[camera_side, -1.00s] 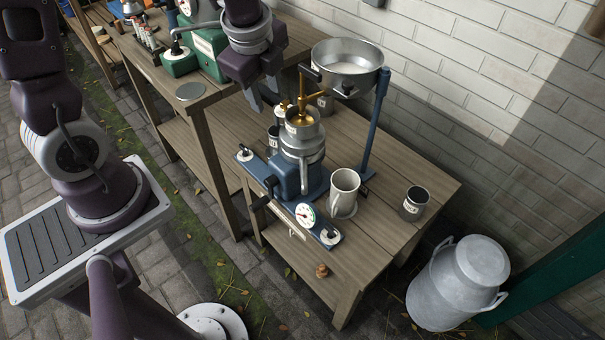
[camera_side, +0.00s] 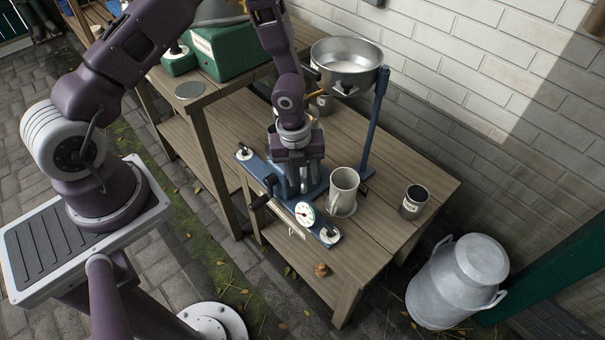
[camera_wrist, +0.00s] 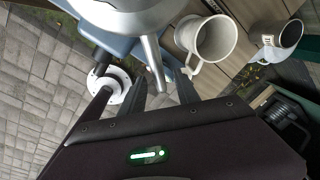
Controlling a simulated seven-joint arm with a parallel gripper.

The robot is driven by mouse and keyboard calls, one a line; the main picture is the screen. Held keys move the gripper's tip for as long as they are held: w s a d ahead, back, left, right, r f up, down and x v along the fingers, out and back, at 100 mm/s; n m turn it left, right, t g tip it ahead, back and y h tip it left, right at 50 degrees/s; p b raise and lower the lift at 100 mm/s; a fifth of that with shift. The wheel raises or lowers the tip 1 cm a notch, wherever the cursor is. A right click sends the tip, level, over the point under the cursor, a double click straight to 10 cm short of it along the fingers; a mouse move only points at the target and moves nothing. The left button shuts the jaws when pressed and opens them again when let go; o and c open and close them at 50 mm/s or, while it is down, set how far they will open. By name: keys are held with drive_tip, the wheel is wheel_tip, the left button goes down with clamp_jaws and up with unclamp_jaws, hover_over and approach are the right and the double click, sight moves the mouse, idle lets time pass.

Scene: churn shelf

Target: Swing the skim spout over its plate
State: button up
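The metal cream separator stands on a blue base (camera_side: 262,172) on the lower bench; my arm hides most of it in the side view. In the wrist view its silver bowl (camera_wrist: 125,12) is at the top, and a silver spout (camera_wrist: 152,62) slants down between my fingers. My gripper (camera_wrist: 160,90) is open, one dark finger each side of the spout tip; contact cannot be told. In the side view my gripper (camera_side: 298,172) is in front of the separator. White round discs with dark knobs (camera_side: 330,236) (camera_side: 244,153) sit at the base's ends; which plate belongs to the spout is unclear.
A white mug (camera_side: 343,185) stands just right of the separator, with a dial gauge (camera_side: 305,213) in front. A supply pan (camera_side: 347,62) on a blue post (camera_side: 376,120) rises behind. A dark-rimmed cup (camera_side: 414,200) stands farther right. A milk can (camera_side: 460,280) is on the ground.

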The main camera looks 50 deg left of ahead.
clamp_jaws()
idle(1.4)
